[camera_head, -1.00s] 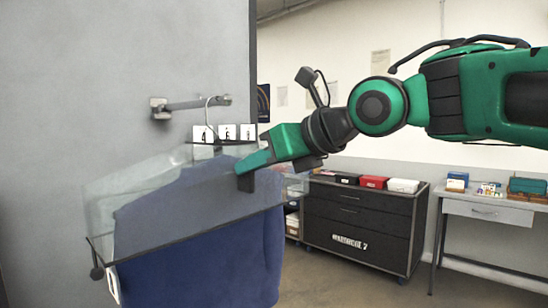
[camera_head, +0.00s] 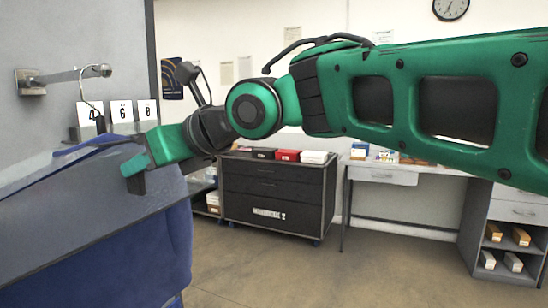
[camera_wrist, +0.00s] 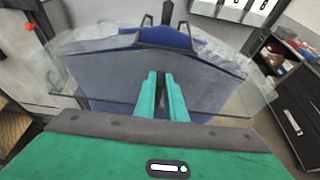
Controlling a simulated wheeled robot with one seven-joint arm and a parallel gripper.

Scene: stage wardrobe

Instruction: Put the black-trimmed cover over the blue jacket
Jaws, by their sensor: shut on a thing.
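The blue jacket (camera_head: 172,268) hangs below a wall rail at the left of the head view, partly cut off by the frame. The clear cover with black trim (camera_head: 28,170) lies over its upper part, and the dark lower edge crosses the jacket's front at a slant. The jacket's lower part is bare. My gripper (camera_head: 134,176) is shut on the cover near the shoulder. In the wrist view, my fingers (camera_wrist: 162,80) are closed together at the cover (camera_wrist: 240,68), which spreads past both sides of the jacket (camera_wrist: 165,42).
The metal rail (camera_head: 65,76) sticks out from the grey panel above the jacket, with white number cards (camera_head: 120,112) beside the hook. A black drawer cabinet (camera_head: 275,193) and a grey desk (camera_head: 385,175) stand behind. The floor (camera_head: 370,265) at right is clear.

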